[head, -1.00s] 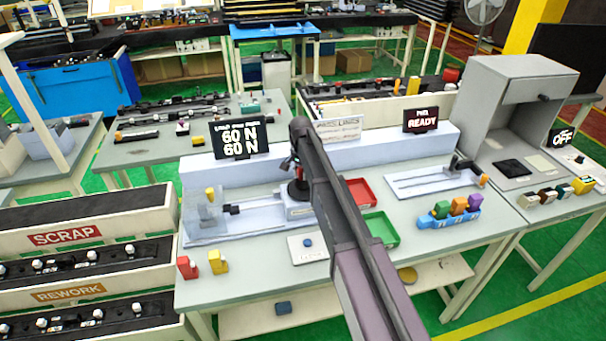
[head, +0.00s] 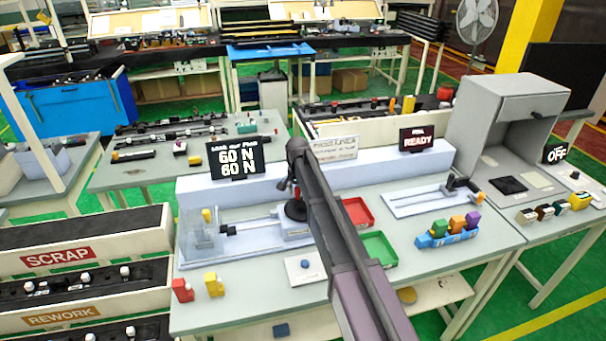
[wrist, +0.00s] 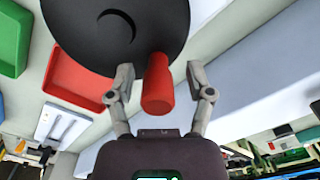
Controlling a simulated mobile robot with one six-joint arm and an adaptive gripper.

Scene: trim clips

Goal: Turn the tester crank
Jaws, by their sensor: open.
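The tester crank shows in the wrist view as a black disc (wrist: 100,30) with a red handle (wrist: 158,90) standing out from it. My gripper (wrist: 163,78) is open, with one finger on each side of the red handle. A gap shows between the handle and each finger. In the head view, the tester (head: 258,232) stands on the bench with a clear guard at its left end. Its black disc (head: 296,210) is partly behind my arm, and the handle cannot be made out there. The tester display (head: 235,159) reads 60 N on both lines.
A red tray (head: 358,210) and a green tray (head: 378,248) lie right of my arm. A blue holder (head: 447,239) with coloured pieces stands farther right. Red (head: 182,290) and yellow (head: 214,285) pieces stand at the front left. A READY sign (head: 417,139) is at the back.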

